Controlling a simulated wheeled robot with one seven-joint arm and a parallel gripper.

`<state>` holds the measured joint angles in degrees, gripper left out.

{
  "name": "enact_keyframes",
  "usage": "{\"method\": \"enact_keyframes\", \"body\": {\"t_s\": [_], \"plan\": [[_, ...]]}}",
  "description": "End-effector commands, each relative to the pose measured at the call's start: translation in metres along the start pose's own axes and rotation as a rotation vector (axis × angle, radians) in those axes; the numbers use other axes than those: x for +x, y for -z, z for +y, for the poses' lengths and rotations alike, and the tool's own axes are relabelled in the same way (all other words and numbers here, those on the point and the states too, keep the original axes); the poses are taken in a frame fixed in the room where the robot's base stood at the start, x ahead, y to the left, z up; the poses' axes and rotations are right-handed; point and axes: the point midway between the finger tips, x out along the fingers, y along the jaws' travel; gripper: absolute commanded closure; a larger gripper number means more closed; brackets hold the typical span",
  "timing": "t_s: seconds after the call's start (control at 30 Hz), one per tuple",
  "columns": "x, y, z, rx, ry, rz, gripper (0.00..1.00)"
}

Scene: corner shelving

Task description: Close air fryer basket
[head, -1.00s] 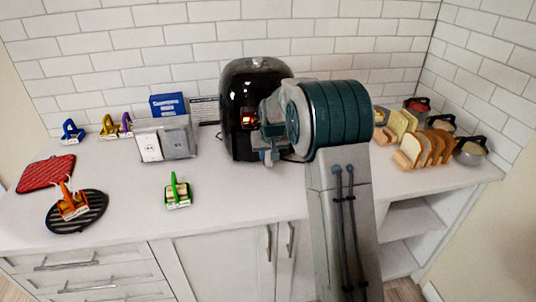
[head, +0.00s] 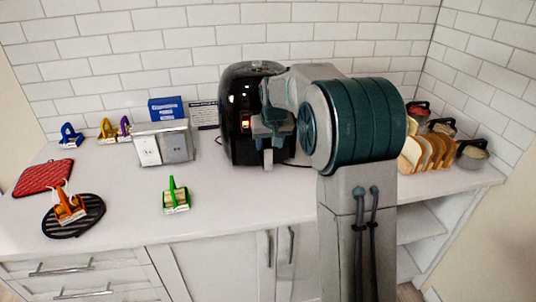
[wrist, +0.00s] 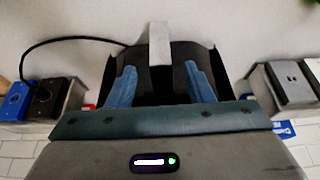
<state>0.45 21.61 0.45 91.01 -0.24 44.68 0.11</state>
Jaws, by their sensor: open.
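The black air fryer (head: 240,95) stands against the tiled wall, with a lit red display on its front. Its light grey basket handle (head: 267,158) shows just below my gripper (head: 270,138). In the wrist view the handle (wrist: 160,45) lies centred between and just past the two blue fingers of my gripper (wrist: 160,70). The fingers are spread and do not visibly touch the handle. My gripper is open and empty in front of the fryer. My arm hides the fryer's right side, and I cannot tell how far the basket stands out.
A double socket box (head: 163,145) and a blue box (head: 166,109) stand left of the fryer. A green-handled item (head: 176,198) sits nearer the front edge. Bread slices (head: 428,150) and lidded pots (head: 472,150) are at right. The counter's front middle is clear (head: 240,200).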

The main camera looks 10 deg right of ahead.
Motion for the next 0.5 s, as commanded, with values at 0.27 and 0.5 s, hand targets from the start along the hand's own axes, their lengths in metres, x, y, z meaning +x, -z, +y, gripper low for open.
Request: {"method": "enact_keyframes", "body": {"t_s": [0.27,0.5], "plan": [[-0.048,0.001,0.0,0.0,0.0,0.003,0.53],[-0.058,0.001,0.0,0.0,0.0,0.001,0.53]]}}
